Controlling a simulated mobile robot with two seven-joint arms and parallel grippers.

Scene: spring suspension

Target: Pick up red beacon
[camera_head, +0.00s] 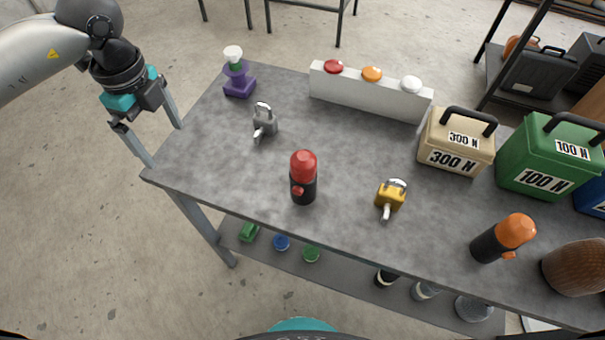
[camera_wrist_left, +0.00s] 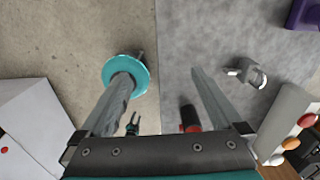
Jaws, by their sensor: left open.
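The red beacon (camera_head: 303,177) stands upright on the grey table near its front edge, with a red dome, a black body and a small red knob. It also shows in the left wrist view (camera_wrist_left: 189,116), partly hidden behind the gripper's palm. My left gripper (camera_head: 166,146) is open and empty, over the table's left corner and well to the left of the beacon. Its two fingers (camera_wrist_left: 160,75) are wide apart in the left wrist view. A small dark forked part (camera_wrist_left: 132,125) there looks like my right gripper, but is too small to read.
A grey padlock (camera_head: 265,120) and purple stand (camera_head: 239,80) are behind the beacon. A yellow padlock (camera_head: 390,198) is to its right, an orange beacon (camera_head: 504,238) farther right. A button box (camera_head: 368,94) and weights (camera_head: 455,142) line the back. Table left of the beacon is clear.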

